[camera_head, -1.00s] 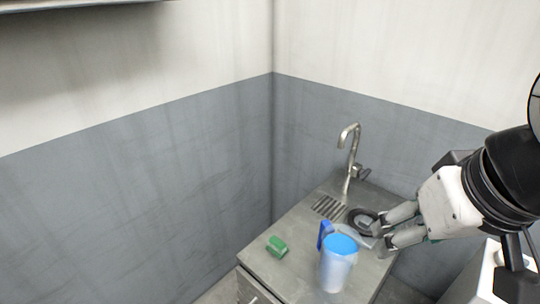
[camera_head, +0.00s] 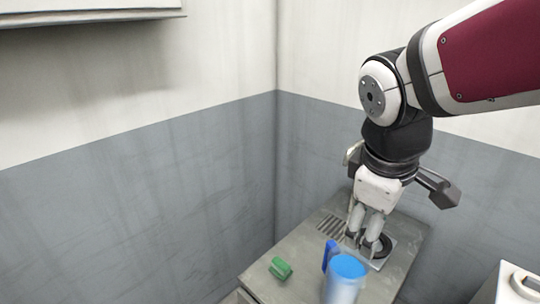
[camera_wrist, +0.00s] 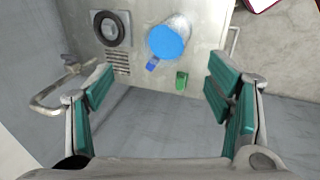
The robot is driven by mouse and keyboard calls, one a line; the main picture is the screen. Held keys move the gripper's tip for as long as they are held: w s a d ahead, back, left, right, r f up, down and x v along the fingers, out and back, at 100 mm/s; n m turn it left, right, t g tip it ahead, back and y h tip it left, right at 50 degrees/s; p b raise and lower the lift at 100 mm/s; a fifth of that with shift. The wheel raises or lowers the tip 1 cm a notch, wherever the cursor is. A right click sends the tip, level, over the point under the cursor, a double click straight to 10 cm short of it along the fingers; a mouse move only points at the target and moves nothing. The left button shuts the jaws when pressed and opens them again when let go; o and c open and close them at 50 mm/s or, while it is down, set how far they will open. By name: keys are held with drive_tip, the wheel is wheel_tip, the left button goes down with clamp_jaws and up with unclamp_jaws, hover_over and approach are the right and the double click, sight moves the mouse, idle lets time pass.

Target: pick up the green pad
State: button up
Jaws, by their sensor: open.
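The green pad (camera_head: 280,269) is a small green block lying on the grey metal counter (camera_head: 315,270), near its left edge in the head view. In the wrist view the green pad (camera_wrist: 181,81) lies just below the blue-topped jug (camera_wrist: 168,40), between the open fingers in the picture but well beyond them. My gripper (camera_head: 363,246) points down over the sink end of the counter, to the right of and behind the pad in the head view. In the wrist view my gripper (camera_wrist: 160,90) has its green-lined fingers wide apart, with nothing between them.
The jug (camera_head: 343,280) with blue lid and handle stands right of the pad, close to it. A dark ring (camera_wrist: 110,28) sits on the counter by the drain slots (camera_wrist: 118,62). A faucet (camera_wrist: 55,95) rises at the back. Walls meet behind the counter.

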drive_tip(key=w+a+f+n+g+b, duration=0.1)
drive_tip(key=w+a+f+n, duration=0.4)
drive_tip(key=w+f+n, duration=0.35)
drive_tip(key=n+g+y+b, duration=0.2)
drive_tip(key=n, duration=0.7)
hover_over(283, 261)
wheel_tip(283, 261, down, 11)
drive_tip(key=f, duration=0.8)
drive_tip(key=shift+s+d, duration=0.25)
drive_tip(key=shift+w+a+f, duration=0.1)
drive_tip(key=shift+a+f, duration=0.1)
drive_tip(key=shift+f, duration=1.15)
drive_tip(key=shift+w+a+f, duration=0.1)
drive_tip(key=shift+a+f, duration=0.05)
drive_tip(key=shift+f, duration=1.15)
drive_tip(key=c, duration=1.3)
wheel_tip(283, 261, up, 10)
drive_tip(key=shift+r, duration=0.1)
